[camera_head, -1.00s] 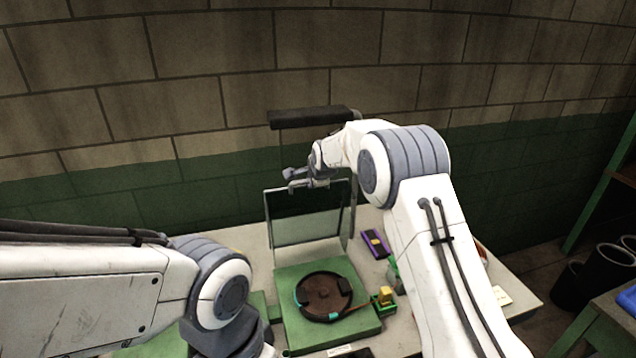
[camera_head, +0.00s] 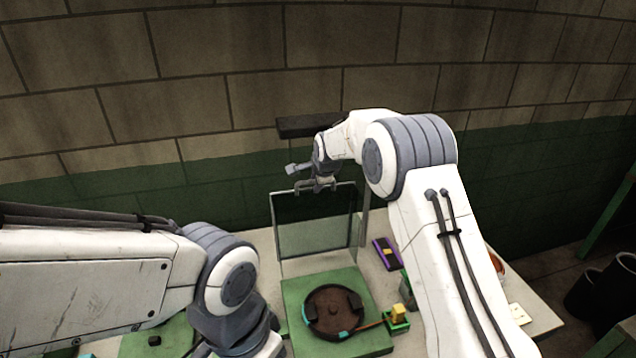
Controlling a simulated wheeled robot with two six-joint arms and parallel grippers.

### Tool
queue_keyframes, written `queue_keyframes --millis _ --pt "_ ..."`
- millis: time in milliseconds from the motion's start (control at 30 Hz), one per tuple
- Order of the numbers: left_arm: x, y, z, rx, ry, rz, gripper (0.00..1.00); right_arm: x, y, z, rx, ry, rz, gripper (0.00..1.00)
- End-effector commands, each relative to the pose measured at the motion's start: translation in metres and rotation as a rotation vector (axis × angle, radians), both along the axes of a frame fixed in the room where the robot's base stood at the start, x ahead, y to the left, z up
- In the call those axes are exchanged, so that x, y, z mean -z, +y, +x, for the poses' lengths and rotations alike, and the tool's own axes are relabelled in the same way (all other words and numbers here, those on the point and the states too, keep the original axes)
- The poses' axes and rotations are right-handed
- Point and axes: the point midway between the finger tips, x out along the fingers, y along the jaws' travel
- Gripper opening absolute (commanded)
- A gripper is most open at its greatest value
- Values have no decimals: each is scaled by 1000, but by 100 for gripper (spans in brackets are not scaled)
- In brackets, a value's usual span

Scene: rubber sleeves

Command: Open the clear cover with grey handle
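The clear cover (camera_head: 312,236) stands upright at the back of the green base (camera_head: 300,293). A dark round part (camera_head: 333,311) lies exposed on the base in front of it. The grey handle runs along the cover's top edge and is partly hidden by my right gripper (camera_head: 300,190). The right gripper is at the top edge of the cover; its fingers are small and overlap the handle, so I cannot tell whether they grip it. My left arm comes in at the lower left, and its gripper is out of the picture.
A dark bar (camera_head: 309,125) is behind the cover, near the brick wall. A purple and yellow box (camera_head: 385,253) and a green block with a yellow top (camera_head: 398,316) are right of the base. Dark bins (camera_head: 606,292) stand at far right.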

Motion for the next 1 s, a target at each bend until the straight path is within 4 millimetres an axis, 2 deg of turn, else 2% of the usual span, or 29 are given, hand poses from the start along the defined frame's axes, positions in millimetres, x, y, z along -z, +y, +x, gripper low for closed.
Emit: queue_keyframes --millis 533,667,1000 --pt "5 0 0 0 0 0 50 -1 -3 -4 2 3 -4 47" --pt "16 0 0 1 0 0 50 -14 -5 -13 1 0 -3 47" --pt "46 0 0 -3 0 0 50 -65 -10 -51 0 -4 -2 47"
